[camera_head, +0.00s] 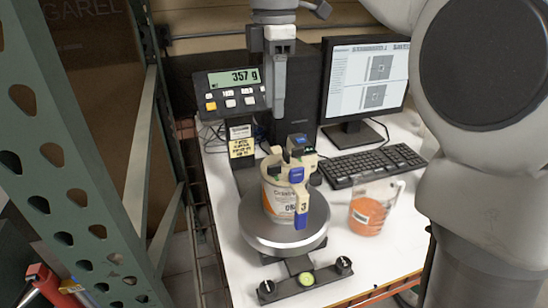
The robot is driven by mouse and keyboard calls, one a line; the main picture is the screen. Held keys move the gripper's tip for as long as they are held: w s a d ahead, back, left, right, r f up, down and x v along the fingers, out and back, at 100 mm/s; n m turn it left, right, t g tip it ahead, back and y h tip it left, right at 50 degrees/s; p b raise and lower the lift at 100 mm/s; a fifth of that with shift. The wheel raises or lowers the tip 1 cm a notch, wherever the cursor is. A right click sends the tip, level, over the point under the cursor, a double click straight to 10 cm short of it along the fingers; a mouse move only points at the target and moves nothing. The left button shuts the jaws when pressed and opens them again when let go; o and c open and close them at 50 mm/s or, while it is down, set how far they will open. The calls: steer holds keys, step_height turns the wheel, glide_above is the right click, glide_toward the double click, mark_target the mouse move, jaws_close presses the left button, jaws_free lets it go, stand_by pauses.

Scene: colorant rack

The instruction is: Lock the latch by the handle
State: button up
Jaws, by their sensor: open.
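A colorant can (278,203) with an orange and white label stands upright on the round metal plate of the scale (262,238). A beige lid fitting with black and blue parts sits on its top. A blue and beige handle (302,205) marked 3 hangs down the can's front right side. I cannot tell which of these parts is the latch, or whether it is locked. My gripper (277,113) points down above and behind the can, apart from it. It is open and empty, seen nearly edge-on, so the gap between its fingers is hard to see.
The scale display (236,90) reads 357 g. A clear jug (371,208) of orange liquid stands right of the can. A keyboard (375,166), a monitor (362,85) and a dark computer tower stand behind. A green perforated rack post (75,170) rises at left.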

mark_target(274, 165)
step_height(274, 165, down, 14)
steer(key=shift+r+b, duration=0.25)
steer(key=shift+b, duration=0.75)
steer(key=shift+c, duration=0.2)
jaws_close()
